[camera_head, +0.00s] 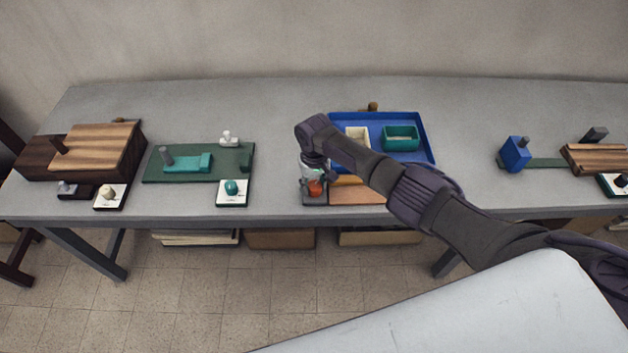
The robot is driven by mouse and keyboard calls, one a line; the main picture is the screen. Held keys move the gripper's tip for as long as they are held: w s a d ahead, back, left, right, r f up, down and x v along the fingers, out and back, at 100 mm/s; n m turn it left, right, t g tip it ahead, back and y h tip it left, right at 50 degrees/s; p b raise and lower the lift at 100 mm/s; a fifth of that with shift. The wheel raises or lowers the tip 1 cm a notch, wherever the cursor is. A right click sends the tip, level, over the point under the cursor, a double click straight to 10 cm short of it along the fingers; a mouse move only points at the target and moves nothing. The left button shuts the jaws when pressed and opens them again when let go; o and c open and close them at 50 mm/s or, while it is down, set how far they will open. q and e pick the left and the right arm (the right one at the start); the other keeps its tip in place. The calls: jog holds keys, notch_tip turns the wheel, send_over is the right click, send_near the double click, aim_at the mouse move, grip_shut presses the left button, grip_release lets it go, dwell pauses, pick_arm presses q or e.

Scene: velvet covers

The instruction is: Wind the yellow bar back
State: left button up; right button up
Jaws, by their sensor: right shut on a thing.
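A small strip of the yellow bar (346,180) shows behind my right arm, at the back edge of an orange-brown board (358,196); the arm hides the rest. A red-orange knob (316,188) sits on a dark base (314,199) at the left end of that board. My right gripper (314,175) points down over this base and is shut on the knob; its fingertips are small and partly hidden. My left gripper is out of view.
A green board (212,160) with a teal slider (187,163) and a wooden box (98,146) stand left. A blue block (515,154) stands right.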

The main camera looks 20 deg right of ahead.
jog(key=m+p, duration=0.2)
jog(key=m, duration=0.4)
jog(key=shift+r, duration=0.1)
jog(key=m+p, duration=0.1)
jog(key=m, duration=0.2)
jog(key=shift+d+m, duration=0.1)
jog(key=shift+m, duration=0.3)
jog(key=shift+m+p, duration=0.35)
jog(key=shift+m, duration=1.15)
jog(key=o, duration=1)
jog(key=shift+d, duration=0.1)
jog(key=shift+c, duration=0.2)
jog(key=shift+o, duration=0.9)
